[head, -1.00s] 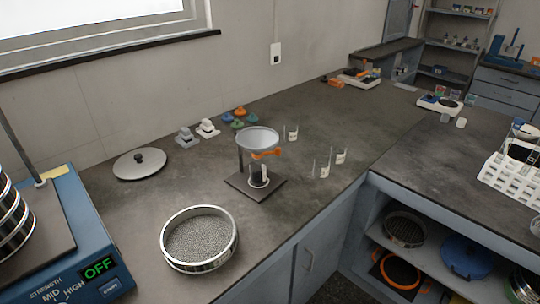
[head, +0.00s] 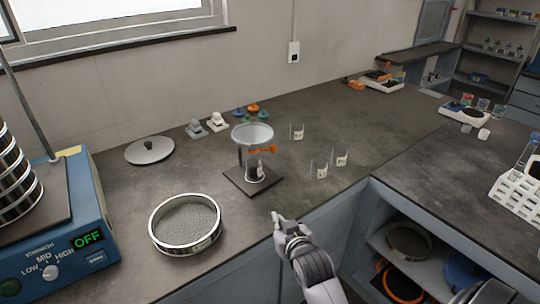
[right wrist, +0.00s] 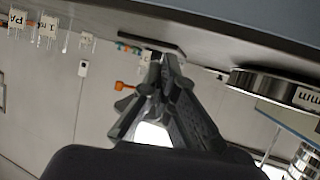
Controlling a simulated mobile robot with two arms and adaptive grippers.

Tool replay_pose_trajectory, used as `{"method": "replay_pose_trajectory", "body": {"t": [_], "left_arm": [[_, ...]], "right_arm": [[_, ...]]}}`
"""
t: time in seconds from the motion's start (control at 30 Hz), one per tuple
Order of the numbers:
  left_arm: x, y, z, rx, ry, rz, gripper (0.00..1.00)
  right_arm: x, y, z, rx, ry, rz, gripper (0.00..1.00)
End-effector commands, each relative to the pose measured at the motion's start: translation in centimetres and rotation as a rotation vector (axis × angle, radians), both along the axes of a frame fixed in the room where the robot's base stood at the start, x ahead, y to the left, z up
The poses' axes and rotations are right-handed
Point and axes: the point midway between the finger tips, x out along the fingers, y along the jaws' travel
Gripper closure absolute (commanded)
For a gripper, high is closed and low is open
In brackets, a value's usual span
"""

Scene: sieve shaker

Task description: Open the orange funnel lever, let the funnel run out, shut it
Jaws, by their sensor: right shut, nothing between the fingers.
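A pale funnel (head: 252,132) sits on a small stand with a dark square base (head: 238,178) in the middle of the bench. Its orange lever (head: 264,149) sticks out to the right below the bowl; it also shows in the right wrist view (right wrist: 124,86). A small labelled beaker (head: 252,170) stands on the base under the funnel. I cannot tell how much the funnel holds. My right gripper (head: 276,217) is shut and empty near the bench's front edge, apart from the lever; its fingers fill the middle of the right wrist view (right wrist: 162,62). My left gripper is not in view.
Several small beakers (head: 320,170) stand right of the funnel. A sieve (head: 186,223) lies at front left, a round lid (head: 149,151) behind it. The shaker (head: 60,235), display reading OFF, is at far left. Coloured pieces (head: 252,108) lie behind the funnel.

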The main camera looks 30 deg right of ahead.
Motion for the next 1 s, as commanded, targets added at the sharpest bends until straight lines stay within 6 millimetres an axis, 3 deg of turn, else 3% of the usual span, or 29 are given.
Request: {"method": "replay_pose_trajectory", "body": {"t": [0.2,0.37,0.83,1.0], "left_arm": [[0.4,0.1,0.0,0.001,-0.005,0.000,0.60],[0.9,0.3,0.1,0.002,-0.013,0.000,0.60],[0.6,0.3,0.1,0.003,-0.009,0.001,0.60],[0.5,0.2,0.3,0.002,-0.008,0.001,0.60]], "right_arm": [[3.9,-3.5,4.9,-0.023,-0.235,-0.086,1.00],[5.2,-5.0,7.3,-0.038,-0.345,-0.125,1.00],[5.6,-5.5,7.9,-0.044,-0.375,-0.135,1.00],[7.2,-6.1,7.9,-0.044,-0.375,-0.135,1.00]]}}
